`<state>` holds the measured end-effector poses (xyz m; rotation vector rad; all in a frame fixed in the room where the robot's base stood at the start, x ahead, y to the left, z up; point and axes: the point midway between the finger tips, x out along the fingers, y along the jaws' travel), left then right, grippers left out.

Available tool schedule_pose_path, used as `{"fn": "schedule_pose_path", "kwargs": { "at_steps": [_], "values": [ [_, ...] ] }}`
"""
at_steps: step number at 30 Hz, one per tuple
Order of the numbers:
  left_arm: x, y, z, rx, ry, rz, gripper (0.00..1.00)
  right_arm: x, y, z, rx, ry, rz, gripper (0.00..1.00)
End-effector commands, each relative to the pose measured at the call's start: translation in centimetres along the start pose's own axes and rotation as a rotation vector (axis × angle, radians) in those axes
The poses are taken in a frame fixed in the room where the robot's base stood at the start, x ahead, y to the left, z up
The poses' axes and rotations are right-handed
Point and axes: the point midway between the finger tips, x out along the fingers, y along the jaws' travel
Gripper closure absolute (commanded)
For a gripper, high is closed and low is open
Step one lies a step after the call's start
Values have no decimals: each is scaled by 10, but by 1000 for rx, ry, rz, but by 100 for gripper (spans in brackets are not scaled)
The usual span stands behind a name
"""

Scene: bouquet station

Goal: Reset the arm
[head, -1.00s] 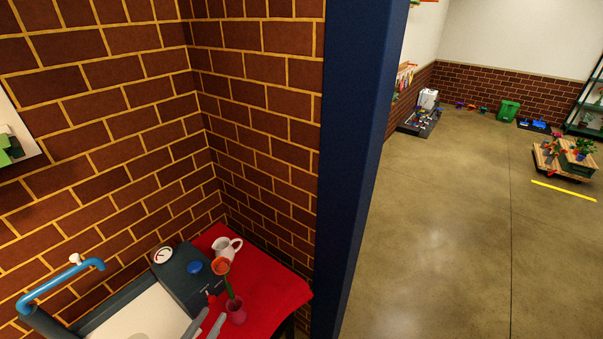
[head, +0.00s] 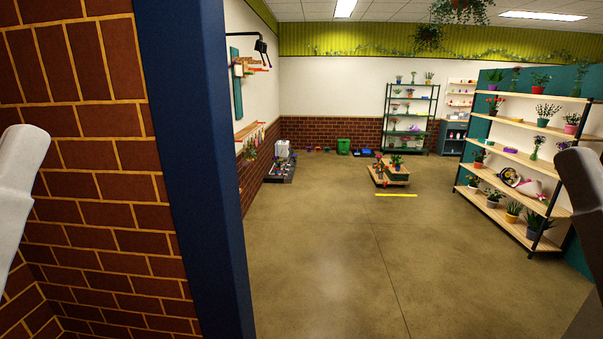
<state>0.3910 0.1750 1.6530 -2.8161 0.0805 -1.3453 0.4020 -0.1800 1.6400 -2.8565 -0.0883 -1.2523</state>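Neither gripper shows in the head view. A pale, rounded link of my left arm (head: 17,185) stands at the left edge. A darker link of my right arm (head: 588,195) stands at the right edge. The hands at the ends of both arms are out of the picture, so I cannot see whether they hold anything.
A blue post (head: 195,160) and brick wall (head: 100,190) stand close on the left. A wide shelf of potted plants (head: 515,155) is at right. A low wooden plant stand (head: 392,174) and a dark rack (head: 410,115) stand farther back. The middle floor (head: 330,250) is clear.

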Motion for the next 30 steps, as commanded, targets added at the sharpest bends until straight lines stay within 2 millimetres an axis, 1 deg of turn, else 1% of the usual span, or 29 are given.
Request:
{"fn": "schedule_pose_path", "kwargs": {
  "at_steps": [1,2,3,8,12,15,17,19,30],
  "values": [
    [2,-4,12,-53,-69,-17,58,5,0,-4,0,-1,0,54],
    [18,-5,-2,-48,-63,-15,58,20,0,-18,0,-2,0,54],
    [29,-5,-10,-46,-63,-14,58,31,0,-28,0,-1,0,54],
    [68,-8,-42,-44,-63,-14,58,68,0,-63,0,1,0,54],
    [109,-10,-74,-43,-64,-14,58,107,0,-99,0,1,0,54],
    [133,-11,-94,-42,-64,-14,58,130,0,-120,0,1,0,54],
    [141,-12,-100,-42,-64,-14,58,137,0,-127,0,1,0,54],
    [145,-12,-104,-42,-65,-14,58,141,0,-130,0,0,0,54],
    [143,-12,-101,-42,-64,-14,58,139,0,-128,0,-1,0,54]
  ]
}}
